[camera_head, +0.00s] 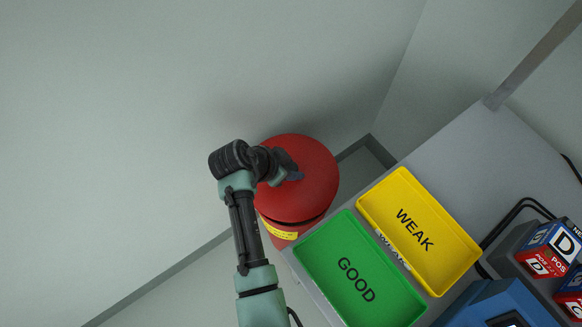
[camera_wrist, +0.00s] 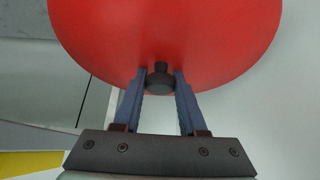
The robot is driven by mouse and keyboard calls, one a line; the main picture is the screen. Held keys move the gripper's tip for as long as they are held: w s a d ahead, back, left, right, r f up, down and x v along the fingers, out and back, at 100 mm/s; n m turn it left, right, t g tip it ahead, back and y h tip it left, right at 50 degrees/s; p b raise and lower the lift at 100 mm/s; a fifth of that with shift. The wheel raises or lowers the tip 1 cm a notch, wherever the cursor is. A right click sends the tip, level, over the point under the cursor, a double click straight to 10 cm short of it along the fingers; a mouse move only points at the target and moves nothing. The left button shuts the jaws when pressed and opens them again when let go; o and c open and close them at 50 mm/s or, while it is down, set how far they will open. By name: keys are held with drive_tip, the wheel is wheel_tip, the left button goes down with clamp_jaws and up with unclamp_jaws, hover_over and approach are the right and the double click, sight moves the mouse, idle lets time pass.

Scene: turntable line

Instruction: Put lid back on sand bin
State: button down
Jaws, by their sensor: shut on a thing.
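The red sand bin (camera_head: 275,229), with a yellow label on its side, stands on the floor by the wall corner in the head view. Its round red lid (camera_head: 318,180) is over the bin's top, with a dark line between lid and body at the front. I cannot tell whether the lid rests fully on the rim. In the wrist view the lid (camera_wrist: 165,30) fills the upper middle, and its black knob (camera_wrist: 160,83) is between the two blue fingers. My gripper (camera_wrist: 160,80) is shut on this knob. In the head view, my gripper (camera_head: 293,175) is partly hidden by my wrist.
A grey table (camera_head: 456,146) stands right of the bin. It bears a green GOOD tray (camera_head: 327,246), a yellow WEAK tray (camera_head: 401,181), a blue box (camera_head: 497,306) and lettered cubes (camera_head: 553,248). The green tray's corner is close to the bin. Walls stand behind.

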drive_tip(key=shift+w+d+f, duration=0.1)
drive_tip(key=shift+w+d, duration=0.1)
drive_tip(key=shift+d, duration=0.05)
drive_tip(key=shift+a+f+b, duration=0.1)
drive_tip(key=shift+f+b, duration=0.6)
drive_tip(key=shift+b, duration=0.15)
wheel_tip(320, 180, down, 5)
drive_tip(key=b, duration=0.4)
drive_tip(key=shift+r, duration=0.15)
idle(1.7)
unclamp_jaws()
drive_tip(key=shift+s, duration=0.1)
idle(0.3)
